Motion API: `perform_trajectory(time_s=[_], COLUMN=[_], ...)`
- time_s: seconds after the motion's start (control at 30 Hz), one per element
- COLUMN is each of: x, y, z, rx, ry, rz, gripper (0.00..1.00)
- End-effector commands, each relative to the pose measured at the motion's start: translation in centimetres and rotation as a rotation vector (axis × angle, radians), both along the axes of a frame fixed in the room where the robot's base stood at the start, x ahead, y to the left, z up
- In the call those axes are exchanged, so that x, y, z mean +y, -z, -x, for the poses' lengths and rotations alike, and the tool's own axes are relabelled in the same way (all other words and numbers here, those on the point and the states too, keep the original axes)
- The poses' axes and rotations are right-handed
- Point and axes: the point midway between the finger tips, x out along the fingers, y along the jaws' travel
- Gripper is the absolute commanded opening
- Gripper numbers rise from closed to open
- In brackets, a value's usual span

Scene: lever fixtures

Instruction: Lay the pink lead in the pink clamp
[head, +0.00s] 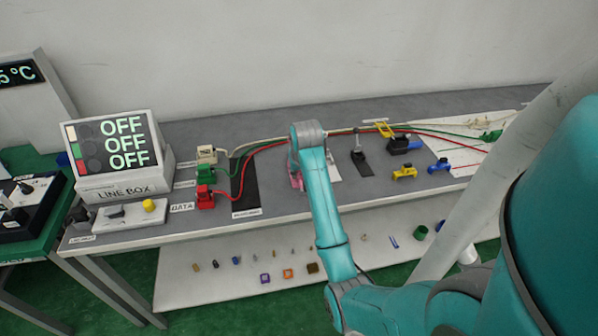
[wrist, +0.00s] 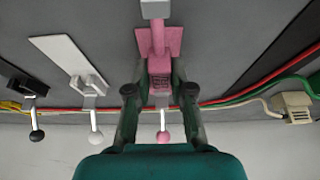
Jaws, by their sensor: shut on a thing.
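My gripper (wrist: 160,80) is shut on a pink block, which I take to be the body of the pink lead (wrist: 157,66), between its two fingers. A pink tube and a grey end piece reach to the top edge of the wrist view. The pink clamp (wrist: 175,40) shows as a pink plate behind the tube, with a pink-knobbed lever below. The held lead overlaps the clamp, so I cannot tell whether they touch. In the head view my arm hides most of the pink clamp (head: 296,181) and the gripper.
A white clamp (wrist: 66,58) and a black clamp (head: 361,158) stand beside the pink one. Red, green and white cables run along the back of the bench (head: 290,212). Yellow and blue parts (head: 404,172) lie right. The line box (head: 120,150) reads OFF on all rows.

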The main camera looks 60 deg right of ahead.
Motion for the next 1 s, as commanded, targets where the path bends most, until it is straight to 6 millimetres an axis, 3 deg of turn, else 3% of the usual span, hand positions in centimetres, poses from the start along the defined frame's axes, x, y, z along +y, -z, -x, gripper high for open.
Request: perform_trajectory(time_s=[0.97, 1.0], x=[0.0, 0.0], y=[1.2, 1.2], z=[0.0, 0.0], rx=[0.0, 0.0], ry=[0.0, 0.0], rz=[0.0, 0.0], gripper=[0.0, 0.29])
